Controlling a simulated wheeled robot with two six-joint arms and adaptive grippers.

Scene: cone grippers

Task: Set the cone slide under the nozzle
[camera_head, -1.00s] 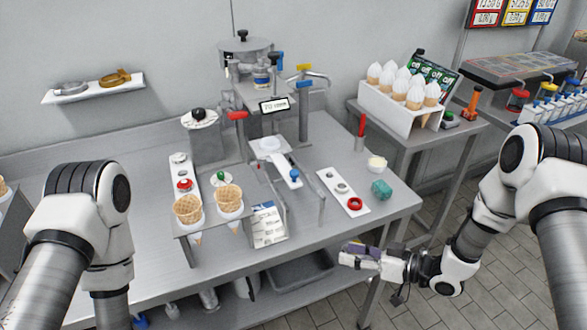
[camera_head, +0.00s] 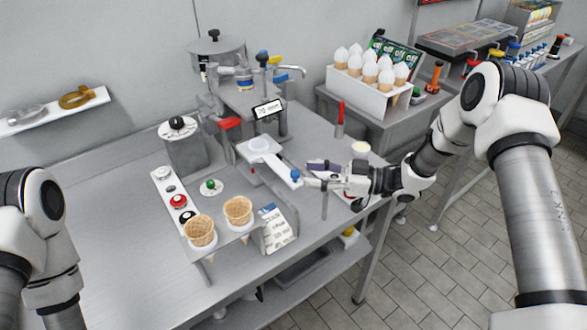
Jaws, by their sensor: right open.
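The cone slide (camera_head: 262,149) is a white plate on rails that lead out from the dispensing machine (camera_head: 232,98). A blue knob (camera_head: 295,176) sits at its near end. My right gripper (camera_head: 308,175) is open, with its fingertips close beside the knob on the right. I cannot tell whether they touch it. The nozzle is not clearly visible under the machine's head. Two waffle cones (camera_head: 238,211) stand in a metal holder left of the slide. My left arm shows at the lower left, but its gripper is out of view.
A panel with red, white and black knobs (camera_head: 178,201) lies left of the slide. A white rack of filled cones (camera_head: 369,77) stands on the side table. A red-handled tool (camera_head: 340,118) stands behind my right gripper. The counter's left part is clear.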

